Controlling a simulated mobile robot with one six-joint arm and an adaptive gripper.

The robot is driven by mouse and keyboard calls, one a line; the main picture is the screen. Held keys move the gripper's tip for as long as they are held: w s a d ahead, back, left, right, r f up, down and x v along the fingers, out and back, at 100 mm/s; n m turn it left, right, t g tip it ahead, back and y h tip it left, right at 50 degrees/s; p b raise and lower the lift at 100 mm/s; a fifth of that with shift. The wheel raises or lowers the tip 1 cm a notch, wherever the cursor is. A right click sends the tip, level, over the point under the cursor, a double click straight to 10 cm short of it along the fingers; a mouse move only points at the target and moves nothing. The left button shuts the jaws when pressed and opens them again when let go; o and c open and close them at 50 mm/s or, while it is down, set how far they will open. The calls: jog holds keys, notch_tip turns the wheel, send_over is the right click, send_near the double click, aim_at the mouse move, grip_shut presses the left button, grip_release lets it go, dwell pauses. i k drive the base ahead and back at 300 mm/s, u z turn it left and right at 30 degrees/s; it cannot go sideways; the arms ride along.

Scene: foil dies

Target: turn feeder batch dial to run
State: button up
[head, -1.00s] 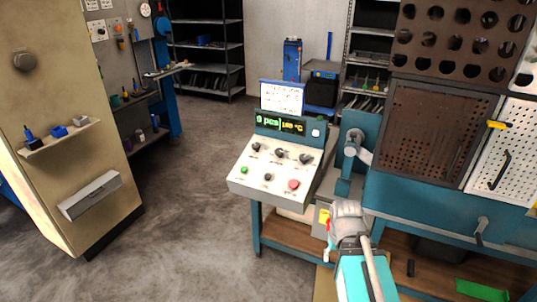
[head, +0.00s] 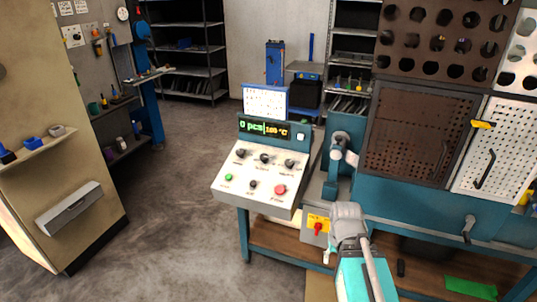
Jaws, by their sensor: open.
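The control panel (head: 225,196) is a white sloped console on a blue-green bench, left of my arm. Its upper row has three black knobs: left (head: 241,153), middle (head: 264,158) and right (head: 290,163). A smaller black knob (head: 253,184) sits below, between a green button (head: 228,177) and a red button (head: 280,190). The labels are too small to read, so I cannot tell which knob is the feeder batch dial or where it points. The display (head: 264,128) reads 0 pcs and a temperature. My grey and teal arm shows at lower right, but no gripper fingers are visible.
A yellow plate with a red rotary switch (head: 318,229) is under the panel's right side, close to my arm. A press-like fixture (head: 338,150) and a brown perforated door (head: 418,135) stand right of the panel. Open floor (head: 165,225) lies to the left.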

aim_at(264, 158)
jog(key=i, duration=0.85)
jog(key=u, duration=0.05)
